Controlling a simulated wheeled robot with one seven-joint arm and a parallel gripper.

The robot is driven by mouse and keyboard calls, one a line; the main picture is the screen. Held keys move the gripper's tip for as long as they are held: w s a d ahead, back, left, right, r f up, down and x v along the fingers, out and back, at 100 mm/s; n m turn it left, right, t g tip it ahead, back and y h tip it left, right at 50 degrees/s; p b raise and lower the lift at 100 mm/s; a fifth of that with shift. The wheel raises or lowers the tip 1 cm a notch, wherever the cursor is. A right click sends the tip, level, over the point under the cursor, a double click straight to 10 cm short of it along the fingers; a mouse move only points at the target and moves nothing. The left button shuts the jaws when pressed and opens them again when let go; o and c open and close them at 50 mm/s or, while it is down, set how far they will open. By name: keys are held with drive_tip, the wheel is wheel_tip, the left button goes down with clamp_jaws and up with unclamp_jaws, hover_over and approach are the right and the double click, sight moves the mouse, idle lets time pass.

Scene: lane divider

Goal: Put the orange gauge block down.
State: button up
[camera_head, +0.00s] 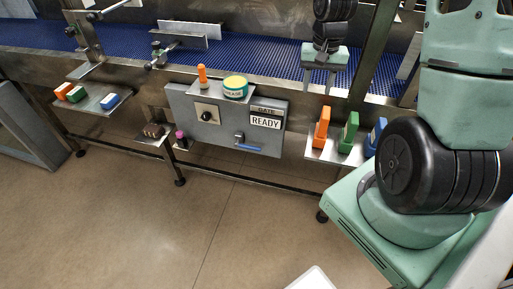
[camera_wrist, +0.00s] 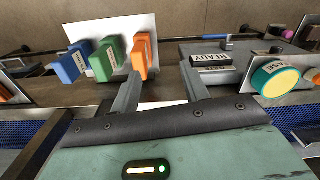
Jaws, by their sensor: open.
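An orange block (camera_head: 322,128) with a label stands upright on the right-hand shelf (camera_head: 318,155); it also shows in the wrist view (camera_wrist: 146,55). Another, smaller-looking orange block (camera_head: 64,90) lies on the left shelf (camera_head: 88,101). I cannot read either label, so the pictures do not say which is the gauge block. My gripper (camera_head: 319,89) is open and empty, above and apart from the right-hand orange block. In the wrist view my gripper (camera_wrist: 162,72) has that block near its left fingertip, not between the fingers.
A green block (camera_head: 349,132) and a blue block (camera_head: 376,134) stand right of the orange one. The grey panel (camera_head: 225,138) left of the shelf carries a grease tin (camera_head: 235,88) and an orange stick-like item (camera_head: 202,76). The blue conveyor belt (camera_head: 270,54) runs behind.

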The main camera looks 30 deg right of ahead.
drive_tip(key=a+r+n, duration=0.3)
drive_tip(key=a+n, duration=0.2)
drive_tip(key=a, duration=0.8)
drive_tip(key=s+a+r+n, duration=0.2)
drive_tip(key=s+a+n, duration=0.3)
drive_tip(key=s+a, duration=0.4)
drive_tip(key=s+a+r+n, duration=0.2)
drive_tip(key=s+a+n, duration=0.4)
drive_tip(key=s+a, duration=0.3)
drive_tip(key=a, duration=0.3)
drive_tip(key=shift+a+r, duration=0.3)
wheel_tip(320, 180, down, 3)
drive_tip(key=b, duration=0.3)
